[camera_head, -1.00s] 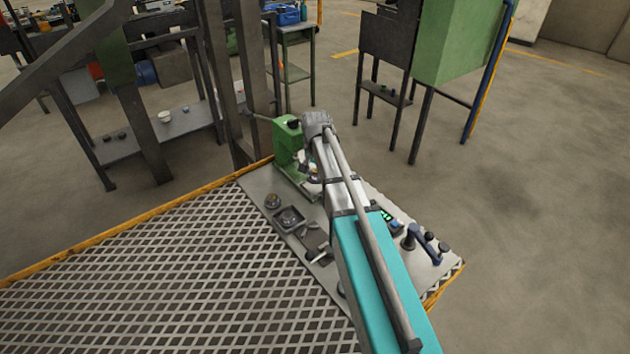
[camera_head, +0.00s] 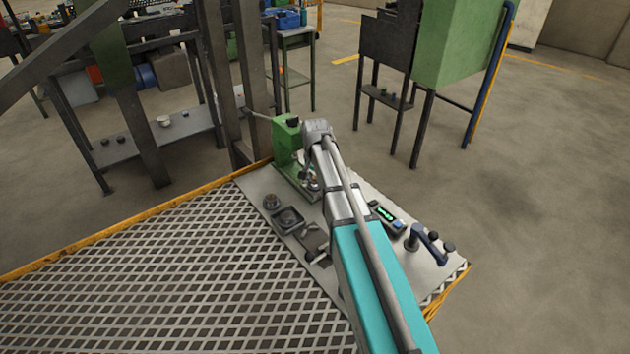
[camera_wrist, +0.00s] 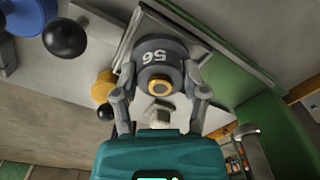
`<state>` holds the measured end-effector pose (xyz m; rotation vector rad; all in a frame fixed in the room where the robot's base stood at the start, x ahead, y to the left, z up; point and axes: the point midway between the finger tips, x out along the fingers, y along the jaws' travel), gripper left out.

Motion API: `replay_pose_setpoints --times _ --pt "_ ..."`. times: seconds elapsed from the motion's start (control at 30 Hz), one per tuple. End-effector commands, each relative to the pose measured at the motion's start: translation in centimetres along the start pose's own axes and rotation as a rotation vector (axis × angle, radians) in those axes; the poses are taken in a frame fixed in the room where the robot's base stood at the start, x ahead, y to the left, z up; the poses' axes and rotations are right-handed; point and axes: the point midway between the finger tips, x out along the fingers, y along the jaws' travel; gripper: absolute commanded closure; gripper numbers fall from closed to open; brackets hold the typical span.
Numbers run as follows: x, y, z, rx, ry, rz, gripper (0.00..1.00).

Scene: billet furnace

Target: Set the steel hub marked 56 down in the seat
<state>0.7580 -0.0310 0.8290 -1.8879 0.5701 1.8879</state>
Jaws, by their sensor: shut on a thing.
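The steel hub marked 56 (camera_wrist: 158,52) is dark grey with a white number and a brass-coloured ring around its bore. In the wrist view my gripper (camera_wrist: 160,84) has one finger on each side of it and is shut on it. In the head view my gripper (camera_head: 312,186) is beside the green press (camera_head: 287,140), low over the bench plate; my arm hides much of that spot. Behind the hub in the wrist view is a grey plate edge. I cannot make out the seat clearly, nor whether the hub touches anything below.
A dark square tray (camera_head: 287,219) and a small round part (camera_head: 271,202) lie left of my arm. A display unit (camera_head: 386,217) and a blue handled device (camera_head: 427,242) with black knobs stand to the right. Steel posts (camera_head: 246,85) rise behind the press.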

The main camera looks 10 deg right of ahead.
Motion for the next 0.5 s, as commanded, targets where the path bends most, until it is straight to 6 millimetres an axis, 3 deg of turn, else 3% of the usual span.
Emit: replay_pose_setpoints --times 0.1,0.13,0.3,0.5 --pt "0.35 0.00 0.00 0.000 0.000 0.000 1.00" --pt "0.35 0.00 0.00 0.000 0.000 0.000 0.41" --pt "0.26 0.00 0.00 0.000 0.000 0.000 0.10" --pt "0.26 0.00 0.00 0.000 0.000 0.000 0.09"
